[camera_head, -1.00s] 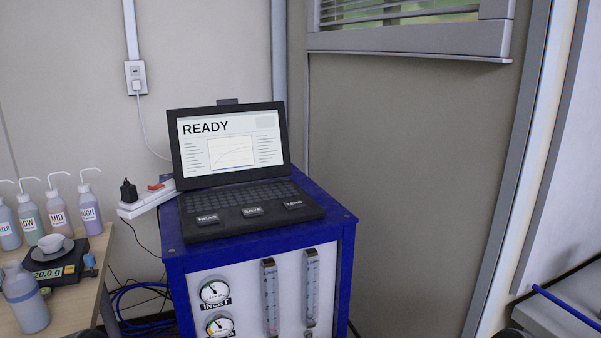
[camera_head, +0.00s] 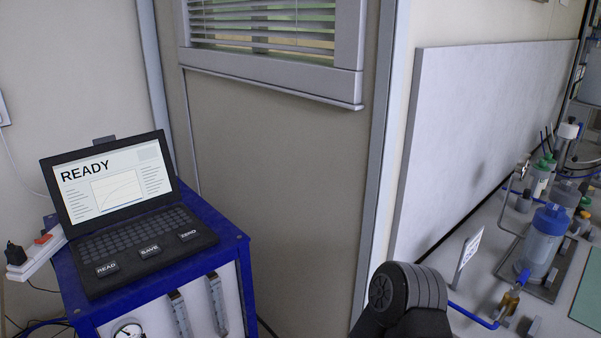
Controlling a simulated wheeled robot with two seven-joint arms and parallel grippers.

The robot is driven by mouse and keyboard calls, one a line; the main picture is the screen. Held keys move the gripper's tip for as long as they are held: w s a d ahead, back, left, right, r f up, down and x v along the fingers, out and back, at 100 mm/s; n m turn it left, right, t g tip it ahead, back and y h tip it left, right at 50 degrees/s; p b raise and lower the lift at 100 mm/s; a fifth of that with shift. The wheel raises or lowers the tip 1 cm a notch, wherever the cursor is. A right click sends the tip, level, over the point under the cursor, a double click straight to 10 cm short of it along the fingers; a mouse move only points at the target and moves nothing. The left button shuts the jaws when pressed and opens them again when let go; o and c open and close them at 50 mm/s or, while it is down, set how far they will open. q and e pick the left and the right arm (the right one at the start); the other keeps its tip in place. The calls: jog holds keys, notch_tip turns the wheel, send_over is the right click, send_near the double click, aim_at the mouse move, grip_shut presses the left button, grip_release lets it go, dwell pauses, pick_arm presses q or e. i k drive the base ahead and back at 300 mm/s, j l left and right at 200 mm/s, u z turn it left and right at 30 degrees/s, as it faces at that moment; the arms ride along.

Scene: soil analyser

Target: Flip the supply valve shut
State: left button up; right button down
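A small brass fitting (camera_head: 508,302) sits at the lower right on the bench, with a blue tube (camera_head: 473,316) running to it. It may be the supply valve, but its handle position is too small to tell. A clear bottle with a blue cap (camera_head: 545,240) stands just behind it. A dark rounded link of my arm shows at the bottom centre. Neither of my grippers is in view.
A laptop (camera_head: 118,205) reading READY stands on a blue-framed cabinet (camera_head: 238,262) with gauges and flow tubes at left. A white sign (camera_head: 467,256) and several bottles stand on the right bench. A wall panel (camera_head: 480,130) backs the bench.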

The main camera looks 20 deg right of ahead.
aim_at(513, 292)
jog(key=z, duration=2.05)
jog(key=l+z, duration=0.25)
jog(key=k, duration=0.05)
